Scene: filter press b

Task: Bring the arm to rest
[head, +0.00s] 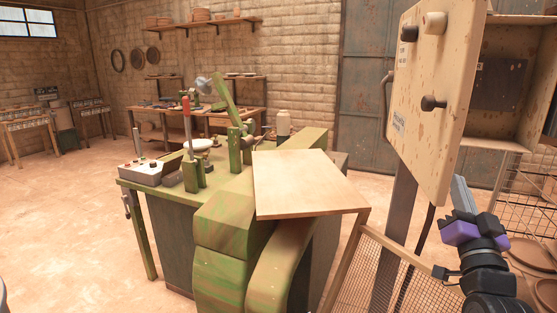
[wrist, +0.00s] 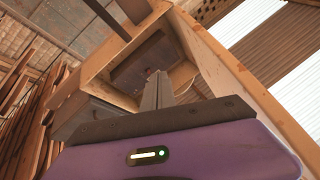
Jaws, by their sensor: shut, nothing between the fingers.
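My gripper (head: 460,190) is at the right of the head view, fingers pointing up, just right of the lower edge of the open cabinet door (head: 432,110). Its grey fingers are together and hold nothing. In the wrist view the shut fingers (wrist: 158,92) point up toward the open cabinet (wrist: 205,50), which is seen from below. I cannot tell how far the fingers are from the cabinet. My arm's purple and black wrist shows below the fingers; the rest of the arm is mostly out of view.
A green press bench (head: 215,225) with a pale board (head: 305,180) fills the middle. A mesh guard (head: 375,265) stands near my arm. Floor at left is clear.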

